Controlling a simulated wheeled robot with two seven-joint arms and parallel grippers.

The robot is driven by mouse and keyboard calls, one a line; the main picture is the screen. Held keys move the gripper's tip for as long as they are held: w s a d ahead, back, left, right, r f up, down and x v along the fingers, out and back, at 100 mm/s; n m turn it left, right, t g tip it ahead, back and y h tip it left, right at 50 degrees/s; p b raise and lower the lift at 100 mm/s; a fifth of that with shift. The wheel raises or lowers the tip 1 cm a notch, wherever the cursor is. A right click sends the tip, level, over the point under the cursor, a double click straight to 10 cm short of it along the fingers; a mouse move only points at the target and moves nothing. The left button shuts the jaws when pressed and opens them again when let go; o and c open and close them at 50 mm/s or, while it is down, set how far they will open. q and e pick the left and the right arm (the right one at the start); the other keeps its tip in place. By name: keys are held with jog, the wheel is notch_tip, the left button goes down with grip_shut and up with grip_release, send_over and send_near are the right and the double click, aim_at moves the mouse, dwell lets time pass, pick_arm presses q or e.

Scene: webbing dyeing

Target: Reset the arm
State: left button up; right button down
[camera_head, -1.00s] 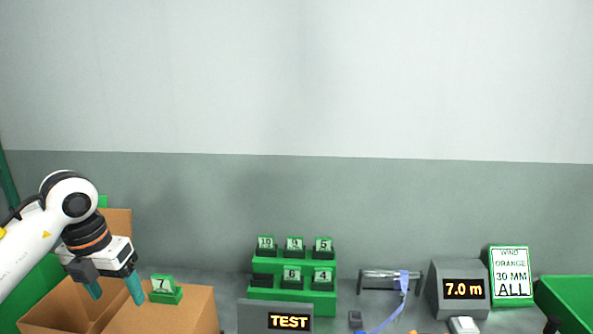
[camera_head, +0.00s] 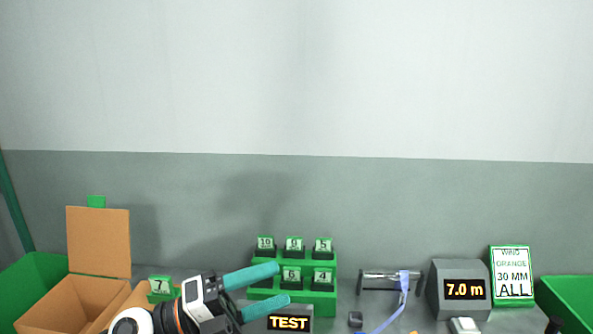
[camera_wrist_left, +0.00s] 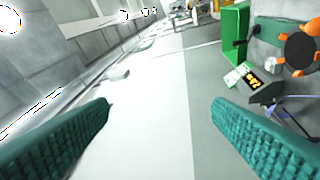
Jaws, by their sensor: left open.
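My left gripper (camera_head: 266,289) is low in the head view, in front of the green stepped rack. Its two teal fingers point right and stand apart, with nothing between them. My right gripper is not in view.
A green stepped rack (camera_head: 320,297) holds several numbered blocks. Block 7 (camera_head: 160,286) stands by an open cardboard box (camera_head: 98,242).

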pick_arm(q)
jog(key=w+a+f+n+t+y, duration=0.15)
jog(key=a+n+t+y, duration=0.25)
jog(key=n+t, duration=0.45)
jog(key=w+a+n+t+y, duration=0.2)
jog(key=a+n+t+y, duration=0.25)
jog(key=n+t, duration=0.4)
jog(key=s+a+f+n+g+y, duration=0.2)
jog(key=a+f+n+g+y, duration=0.15)
jog(key=f+n+y, duration=0.3)
jog(key=s+a+f+n+g+y, duration=0.1)
jog(key=a+f+n+g+y, duration=0.3)
jog(key=f+n, duration=0.35)
jog(key=s+f+n+g, duration=0.3)
jog(key=s+f+g, duration=0.9)
jog(key=s+f, duration=1)
jog(key=f, duration=1.1)
jog(key=s+f, duration=0.2)
jog(key=f, duration=1)
jog(key=s+a+f+g, duration=0.2)
jog(key=s+a+f, duration=0.1)
jog(key=s+f, duration=1.1)
jog(key=shift+s+f+m+y, duration=0.25)
jog(key=shift+s+m+y, duration=0.15)
jog(key=shift+s, duration=0.35)
